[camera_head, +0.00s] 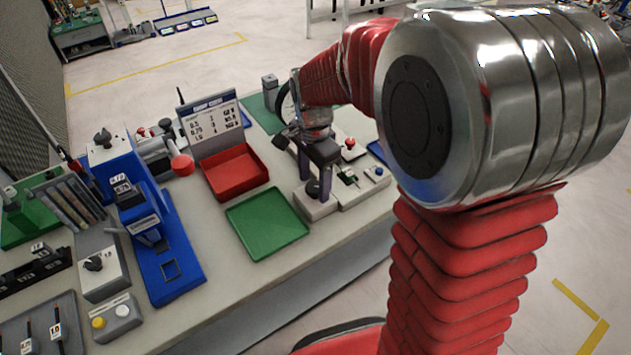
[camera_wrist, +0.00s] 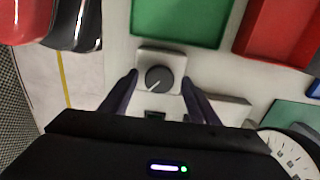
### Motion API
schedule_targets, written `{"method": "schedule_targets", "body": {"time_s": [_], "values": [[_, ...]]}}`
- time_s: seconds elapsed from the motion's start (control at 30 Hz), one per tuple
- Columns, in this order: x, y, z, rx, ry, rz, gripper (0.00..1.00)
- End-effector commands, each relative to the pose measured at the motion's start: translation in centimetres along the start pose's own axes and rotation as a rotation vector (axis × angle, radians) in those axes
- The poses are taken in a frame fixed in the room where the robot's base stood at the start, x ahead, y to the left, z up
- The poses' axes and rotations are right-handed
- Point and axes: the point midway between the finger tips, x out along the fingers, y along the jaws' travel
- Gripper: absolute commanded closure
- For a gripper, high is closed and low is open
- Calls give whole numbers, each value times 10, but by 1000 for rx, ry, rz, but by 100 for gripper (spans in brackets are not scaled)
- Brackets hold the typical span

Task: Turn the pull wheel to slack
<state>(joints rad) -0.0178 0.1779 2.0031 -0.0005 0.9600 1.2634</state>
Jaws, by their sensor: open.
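The wheel that best matches the pull wheel is a dark grey round knob (camera_wrist: 158,78) with a light pointer line, on a small pale block (camera_wrist: 146,58). The line points to the lower left in the wrist view. In the head view the knob (camera_head: 313,187) sits low between my fingers, partly hidden. My gripper (camera_wrist: 160,82) is open, its dark fingers on either side of the knob, with a gap showing at each side. In the head view my gripper (camera_head: 315,178) points down over the block. I cannot read any slack mark.
A green tray (camera_head: 267,224) and a red bin (camera_head: 235,174) stand left of the block. A white dial (camera_wrist: 288,152) shows at the wrist view's lower right.

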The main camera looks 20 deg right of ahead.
Motion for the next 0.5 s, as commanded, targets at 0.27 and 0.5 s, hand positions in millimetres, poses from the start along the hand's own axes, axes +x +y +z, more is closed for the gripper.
{"method": "schedule_targets", "body": {"time_s": [0.27,0.5], "values": [[6,0,0,0,0,0,45],[6,0,0,1,0,0,54]]}}
